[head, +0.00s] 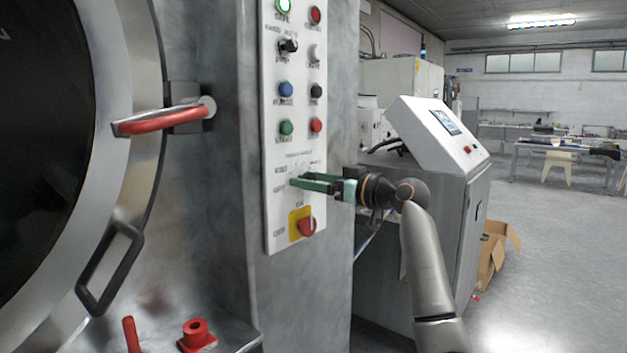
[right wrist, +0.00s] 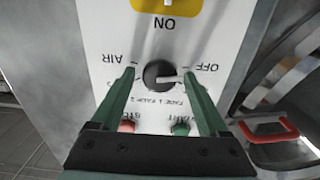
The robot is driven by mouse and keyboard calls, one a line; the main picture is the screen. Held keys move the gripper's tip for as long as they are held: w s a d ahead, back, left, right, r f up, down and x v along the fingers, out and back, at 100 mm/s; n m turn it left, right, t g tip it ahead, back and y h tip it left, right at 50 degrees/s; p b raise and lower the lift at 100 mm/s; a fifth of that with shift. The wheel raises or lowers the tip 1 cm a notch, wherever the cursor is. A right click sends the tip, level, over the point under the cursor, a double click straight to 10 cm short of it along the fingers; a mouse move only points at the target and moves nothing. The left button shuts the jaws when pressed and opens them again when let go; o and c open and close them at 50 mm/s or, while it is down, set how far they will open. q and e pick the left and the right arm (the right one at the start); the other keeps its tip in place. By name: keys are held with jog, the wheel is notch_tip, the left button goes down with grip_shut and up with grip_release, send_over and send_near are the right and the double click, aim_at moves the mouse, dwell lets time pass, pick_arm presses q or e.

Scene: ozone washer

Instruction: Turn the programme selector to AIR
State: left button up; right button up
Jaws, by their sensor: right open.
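The programme selector (right wrist: 158,73) is a round black knob with a white pointer on the white panel, seen upside down in the right wrist view. Its pointer points right, toward the OFF side. The AIR label (right wrist: 122,58) is to the left of the knob and the OFF label (right wrist: 207,67) to the right. My right gripper (right wrist: 159,80) is open, with one green finger on each side of the knob. I cannot tell whether they touch it. In the head view the right gripper (head: 296,183) reaches the panel from the right and hides the knob. My left gripper is not in view.
The control panel (head: 276,130) carries several buttons above the selector. A red rotary switch (head: 307,227) on a yellow plate is just below my gripper. A red door handle (head: 160,121) is to the left. A grey console (head: 455,220) stands behind my right arm.

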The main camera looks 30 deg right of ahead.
grip_shut()
dwell(0.6)
